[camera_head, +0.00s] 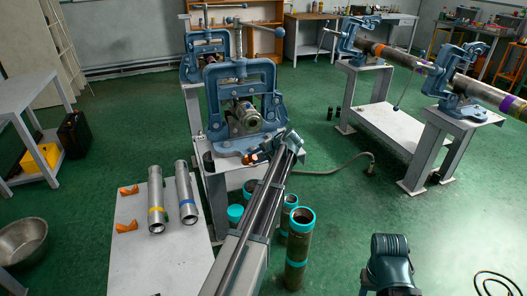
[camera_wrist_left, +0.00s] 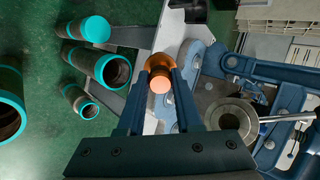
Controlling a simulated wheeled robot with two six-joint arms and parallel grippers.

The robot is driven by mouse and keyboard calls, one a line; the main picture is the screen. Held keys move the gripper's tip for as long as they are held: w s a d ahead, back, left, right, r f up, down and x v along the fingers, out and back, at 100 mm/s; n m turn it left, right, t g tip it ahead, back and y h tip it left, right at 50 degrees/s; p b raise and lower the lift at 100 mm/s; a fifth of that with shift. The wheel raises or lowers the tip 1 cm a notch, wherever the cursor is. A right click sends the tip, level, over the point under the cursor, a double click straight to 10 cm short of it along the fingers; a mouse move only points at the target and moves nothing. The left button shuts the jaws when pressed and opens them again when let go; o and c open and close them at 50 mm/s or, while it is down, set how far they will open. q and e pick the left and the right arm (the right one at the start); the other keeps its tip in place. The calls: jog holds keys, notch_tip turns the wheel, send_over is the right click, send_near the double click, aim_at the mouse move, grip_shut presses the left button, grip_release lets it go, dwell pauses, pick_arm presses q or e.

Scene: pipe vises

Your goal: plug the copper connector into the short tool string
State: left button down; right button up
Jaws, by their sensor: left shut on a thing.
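The copper connector (camera_head: 250,159) is held by my left gripper (camera_head: 262,153) near the front of the nearest blue vise (camera_head: 216,104). In the left wrist view the connector (camera_wrist_left: 160,84) sits between the two dark fingers of my left gripper (camera_wrist_left: 161,78), with its round end showing. The short tool string (camera_head: 246,119) is clamped in that vise, with its hollow end facing forward. In the left wrist view its open end (camera_wrist_left: 232,114) shows right of the connector, clearly apart from it.
Two steel pipes (camera_head: 156,205) and orange pieces (camera_head: 128,190) lie on a pale table (camera_head: 125,258) at the left. Teal-ended pipes (camera_head: 297,249) stand on the floor below my left arm. Another vise stand (camera_head: 425,145) holds a long pipe at the right.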

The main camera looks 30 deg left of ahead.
pick_arm(q)
jog(key=r+m+t+y+b, duration=0.1)
jog(key=t, duration=0.1)
jog(key=w+a+r+m+t+y+b, duration=0.1)
jog(key=m+t+y+b, duration=0.1)
jog(key=shift+w+a+r, duration=0.1)
jog(key=shift+a, duration=0.05)
jog(key=w+r+m+t+b, duration=0.1)
jog(key=t, duration=0.1)
jog(key=w+d+r+m+t+b, duration=0.1)
jog(key=t, duration=0.1)
jog(key=w+d+r+m+t+y+b, duration=0.1)
jog(key=r+t+b, duration=0.1)
jog(key=shift+w+d, duration=0.2)
jog(key=shift+w, duration=0.15)
pick_arm(e)
notch_tip(320, 180, down, 9)
jog(key=shift+r, duration=0.15)
pick_arm(q)
jog(key=shift+s, duration=0.15)
jog(key=shift+x, duration=1.8)
jog(key=shift+a, duration=0.15)
jog(key=shift+x, duration=0.95)
